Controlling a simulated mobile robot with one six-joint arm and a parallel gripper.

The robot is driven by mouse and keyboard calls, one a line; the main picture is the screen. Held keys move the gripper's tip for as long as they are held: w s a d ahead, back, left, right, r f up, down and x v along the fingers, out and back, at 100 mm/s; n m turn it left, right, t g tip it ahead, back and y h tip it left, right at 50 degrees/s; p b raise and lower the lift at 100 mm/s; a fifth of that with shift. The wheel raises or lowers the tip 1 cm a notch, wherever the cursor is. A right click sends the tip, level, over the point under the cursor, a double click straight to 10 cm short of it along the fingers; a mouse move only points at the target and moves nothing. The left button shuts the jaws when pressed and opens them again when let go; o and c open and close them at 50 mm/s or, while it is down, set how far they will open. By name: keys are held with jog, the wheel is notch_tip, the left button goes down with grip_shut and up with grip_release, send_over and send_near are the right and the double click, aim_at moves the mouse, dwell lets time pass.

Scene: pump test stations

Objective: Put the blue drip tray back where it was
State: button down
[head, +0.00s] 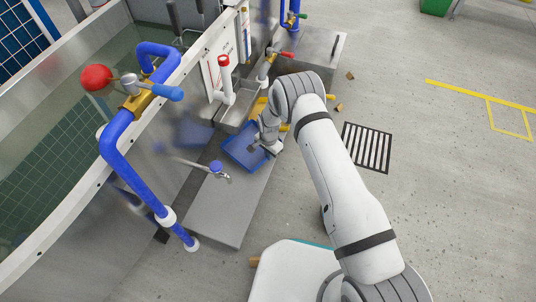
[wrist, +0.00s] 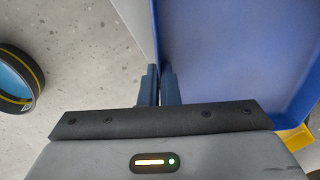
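The blue drip tray (head: 238,151) is a shallow open box over the far part of the low grey bench (head: 222,212), by the tank's side. I cannot tell whether it rests on the bench or hangs just above it. It looks empty. My gripper (head: 259,148) is at the tray's right side in the head view. In the wrist view the tray (wrist: 235,60) fills the right side, and my gripper's fingers (wrist: 158,85) are close together with the tray's side wall between them. The fingertips' far ends are partly hidden by the wall.
Blue pipework (head: 125,165) stands at left. A floor grate (head: 367,147) lies right; floor there is open.

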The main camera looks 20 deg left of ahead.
jog(key=c, duration=1.7)
grip_release()
notch_tip(320, 180, up, 12)
jog(key=p, duration=0.4)
jog(key=shift+r+p, duration=0.2)
jog(key=shift+p, duration=0.2)
